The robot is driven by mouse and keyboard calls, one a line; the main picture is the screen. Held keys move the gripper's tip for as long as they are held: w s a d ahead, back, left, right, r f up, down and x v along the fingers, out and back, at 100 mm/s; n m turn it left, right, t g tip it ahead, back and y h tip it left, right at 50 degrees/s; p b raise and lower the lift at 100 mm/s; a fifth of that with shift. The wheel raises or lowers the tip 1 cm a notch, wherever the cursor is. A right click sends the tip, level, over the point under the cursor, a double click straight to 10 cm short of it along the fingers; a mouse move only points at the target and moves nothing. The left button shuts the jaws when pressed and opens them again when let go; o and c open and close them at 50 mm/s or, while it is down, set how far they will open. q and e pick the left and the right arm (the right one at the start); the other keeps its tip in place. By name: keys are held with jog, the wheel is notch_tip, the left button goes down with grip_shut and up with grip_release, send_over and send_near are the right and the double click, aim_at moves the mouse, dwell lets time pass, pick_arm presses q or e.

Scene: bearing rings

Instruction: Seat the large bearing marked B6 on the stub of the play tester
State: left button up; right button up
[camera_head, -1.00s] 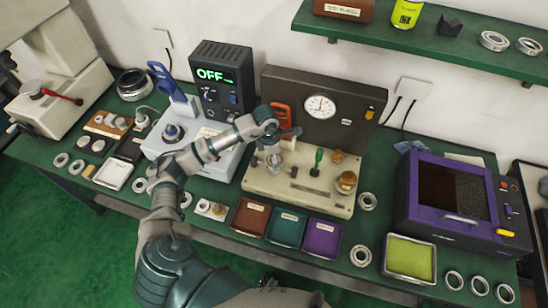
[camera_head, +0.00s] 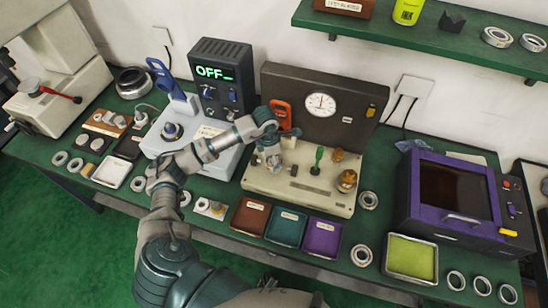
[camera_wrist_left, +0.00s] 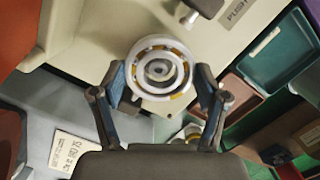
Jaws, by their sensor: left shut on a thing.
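The play tester has a cream base (camera_head: 300,192) and a dark back panel with a round dial. My left gripper (camera_head: 270,155) is over the left part of this base. In the left wrist view my left gripper (camera_wrist_left: 160,90) is shut on a large bearing (camera_wrist_left: 160,66), its fingers on either side of the ring. A round grey stub end (camera_wrist_left: 157,69) shows through the bearing's bore, roughly centred. I cannot tell how far the bearing is down on the stub. The marking B6 is not readable. My right gripper is not in view.
A green knob (camera_head: 318,160) and a brass-coloured part (camera_head: 347,180) stand on the base to the right. An orange handle (camera_head: 281,113) is close behind the gripper. Brown, teal and purple trays (camera_head: 322,238) lie in front. A grey unit with an OFF display (camera_head: 213,73) stands left.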

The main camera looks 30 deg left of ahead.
pick_arm(q)
jog(key=shift+f+b, duration=0.8)
jog(key=shift+f, duration=0.35)
jog(key=o, duration=1.5)
jog(key=shift+r, duration=0.1)
jog(key=r, duration=0.7)
jog(key=a+r, duration=0.1)
jog(key=r, duration=0.3)
jog(key=shift+s+r, duration=0.35)
jog(key=shift+s, duration=0.05)
